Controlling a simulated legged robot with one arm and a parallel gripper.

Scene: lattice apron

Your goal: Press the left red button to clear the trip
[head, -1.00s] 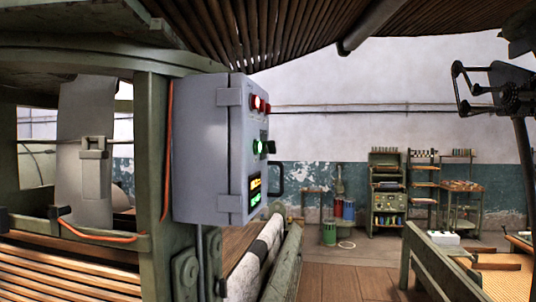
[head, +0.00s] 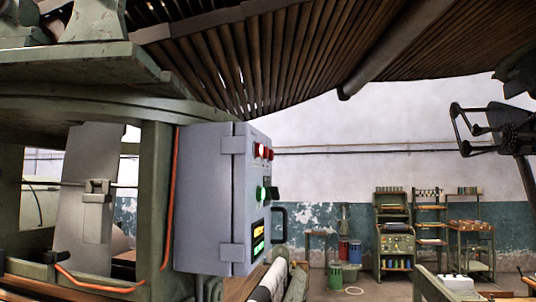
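A grey control box (head: 205,200) hangs on a green post left of centre in the head view. Its front panel faces right, so I see it steeply from the side. The left red button (head: 259,150) is near the panel's top and has a bright white centre. A second red button (head: 269,153) is just right of it. A green button (head: 261,193) and a dark knob (head: 272,193) are below.
A black handle (head: 281,226) sticks out from the panel's right edge. A slatted wooden apron (head: 270,60) slopes overhead. A dark jointed mechanism (head: 490,130) is at the right. Shelves (head: 393,225) stand by the far wall, with floor room in front of them.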

